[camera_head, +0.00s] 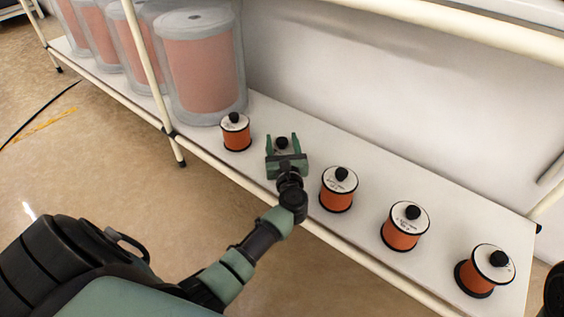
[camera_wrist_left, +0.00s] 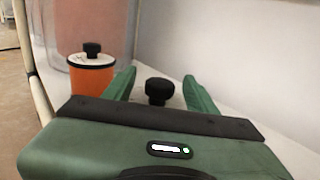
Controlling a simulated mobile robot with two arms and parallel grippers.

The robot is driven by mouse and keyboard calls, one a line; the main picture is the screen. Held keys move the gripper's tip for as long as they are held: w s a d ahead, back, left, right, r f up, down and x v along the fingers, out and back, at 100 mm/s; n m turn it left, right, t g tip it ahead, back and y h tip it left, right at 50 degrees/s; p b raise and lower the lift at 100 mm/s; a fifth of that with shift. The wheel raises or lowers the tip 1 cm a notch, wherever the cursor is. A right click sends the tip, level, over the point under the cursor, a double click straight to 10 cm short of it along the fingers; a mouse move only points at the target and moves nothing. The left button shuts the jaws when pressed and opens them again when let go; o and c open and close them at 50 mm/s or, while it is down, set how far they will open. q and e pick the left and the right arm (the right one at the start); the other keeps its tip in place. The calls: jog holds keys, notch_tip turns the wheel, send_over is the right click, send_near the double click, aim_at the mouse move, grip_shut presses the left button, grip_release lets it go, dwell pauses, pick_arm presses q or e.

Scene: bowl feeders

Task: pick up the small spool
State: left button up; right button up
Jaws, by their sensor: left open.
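My left gripper (camera_head: 282,139) is open over the shelf, its two green fingers pointing toward the wall. A black knob (camera_head: 282,143) shows between the fingers; the spool body under it is hidden by the gripper. The same knob (camera_wrist_left: 158,91) stands between the open fingers (camera_wrist_left: 160,88) in the left wrist view, with gaps on both sides. A small orange spool (camera_head: 236,137) with a white top and black knob stands left of the gripper; it also shows in the left wrist view (camera_wrist_left: 91,78).
More small orange spools stand to the right: one near the gripper (camera_head: 337,196), one further along (camera_head: 401,236) and one near the shelf end (camera_head: 474,279). Large wrapped spools (camera_head: 200,75) stand at the left. The white shelf (camera_head: 440,215) has a pale front rail and a wall behind.

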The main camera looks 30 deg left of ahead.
pick_arm(q)
jog(key=shift+w, duration=0.1)
grip_shut()
dwell(1.3)
jog(key=shift+r, duration=0.25)
